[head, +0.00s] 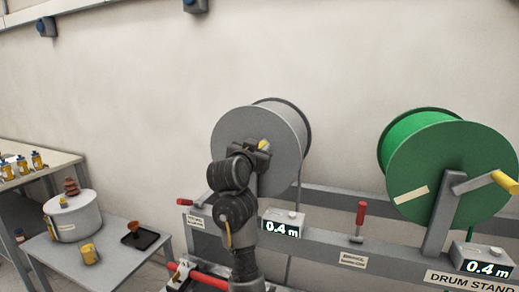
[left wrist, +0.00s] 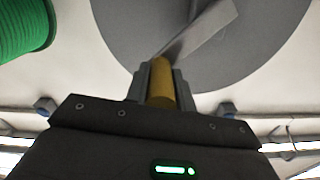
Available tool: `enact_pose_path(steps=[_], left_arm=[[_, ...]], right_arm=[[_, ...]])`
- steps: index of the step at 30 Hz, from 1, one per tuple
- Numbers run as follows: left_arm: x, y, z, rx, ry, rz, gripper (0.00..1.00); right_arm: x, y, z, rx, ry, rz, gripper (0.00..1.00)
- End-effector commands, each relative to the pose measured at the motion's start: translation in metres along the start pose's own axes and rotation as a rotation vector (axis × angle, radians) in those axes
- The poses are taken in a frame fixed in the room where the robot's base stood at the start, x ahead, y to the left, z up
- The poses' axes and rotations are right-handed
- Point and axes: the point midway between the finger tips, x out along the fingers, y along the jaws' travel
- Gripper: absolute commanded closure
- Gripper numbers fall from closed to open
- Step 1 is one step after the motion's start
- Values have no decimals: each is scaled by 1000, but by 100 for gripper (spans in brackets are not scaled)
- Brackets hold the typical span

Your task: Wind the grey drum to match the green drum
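The grey drum (head: 285,128) stands on the drum stand at the middle of the head view, with a display (head: 283,228) below it reading 0.4 m. The green drum (head: 450,165) stands to its right, and its display (head: 486,268) also reads 0.4 m. My left gripper (head: 262,147) is at the grey drum's crank, in front of the drum's face. In the left wrist view the yellow crank handle (left wrist: 161,84) sits between the two fingers, which look closed on it. The grey crank arm (left wrist: 205,32) runs up and right from it. My right gripper is in neither view.
A red-handled lever (head: 360,220) stands on the stand between the drums, and another red handle (head: 186,202) is at its left end.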

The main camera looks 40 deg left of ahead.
Motion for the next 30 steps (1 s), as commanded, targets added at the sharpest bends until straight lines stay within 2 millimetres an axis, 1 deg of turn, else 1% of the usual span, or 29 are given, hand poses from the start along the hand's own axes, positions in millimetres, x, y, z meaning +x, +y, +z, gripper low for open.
enact_pose_path(steps=[1, 2, 3, 8, 16, 26, 27, 30], left_arm=[[0, 0, 0, 0, 0, 0, 95], [0, 0, 0, 0, 0, 0, 99], [0, 0, 0, 0, -1, 0, 100], [0, 0, 0, 5, -1, 0, 100], [0, 9, 6, 145, -4, 0, 100], [0, 12, 10, 158, -3, 2, 100], [0, 12, 10, 158, -3, 2, 72], [0, 12, 10, 158, -2, 2, 59]], right_arm=[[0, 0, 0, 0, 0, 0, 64], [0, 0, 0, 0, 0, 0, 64], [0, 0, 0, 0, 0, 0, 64], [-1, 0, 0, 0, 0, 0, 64], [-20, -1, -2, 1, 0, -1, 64], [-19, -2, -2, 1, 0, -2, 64], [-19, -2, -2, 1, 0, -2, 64], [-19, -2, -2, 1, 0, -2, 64]])
